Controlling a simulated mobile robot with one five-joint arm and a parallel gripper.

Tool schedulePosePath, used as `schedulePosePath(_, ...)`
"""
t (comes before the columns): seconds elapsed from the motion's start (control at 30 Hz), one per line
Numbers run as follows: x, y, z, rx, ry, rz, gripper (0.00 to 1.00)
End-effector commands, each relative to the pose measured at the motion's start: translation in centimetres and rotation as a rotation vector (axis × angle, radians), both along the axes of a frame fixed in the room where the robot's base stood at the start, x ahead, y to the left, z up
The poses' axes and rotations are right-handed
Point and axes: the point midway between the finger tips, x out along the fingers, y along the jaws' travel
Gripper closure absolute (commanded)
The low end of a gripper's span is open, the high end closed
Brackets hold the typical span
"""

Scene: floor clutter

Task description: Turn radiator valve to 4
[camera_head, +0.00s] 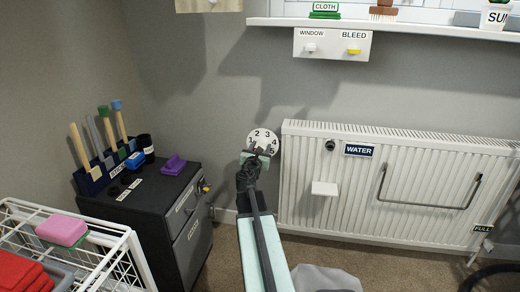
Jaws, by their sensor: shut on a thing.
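The white radiator (310,200) stands against the grey wall at the right. My gripper (258,151) is at the lower front of the dial, shut on the valve knob. My gripper hides the knob and the dial's lower middle, so I cannot tell which number the knob points to. My arm reaches up to it from the bottom of the view.
A black cabinet (150,205) with tools, a blue block and a purple block stands left. A white wire rack (125,262) holds a pink block. A small white ledge (324,188) and a towel bar (430,206) project from the radiator. A shelf (400,27) runs above.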

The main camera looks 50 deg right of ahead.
Motion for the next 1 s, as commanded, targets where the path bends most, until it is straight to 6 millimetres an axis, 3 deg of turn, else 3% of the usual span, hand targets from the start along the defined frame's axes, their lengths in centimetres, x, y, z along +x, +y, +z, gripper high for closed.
schedulePosePath(1.0, -0.74, -0.59, -0.24, 0.506, -0.82, -0.012, 0.93)
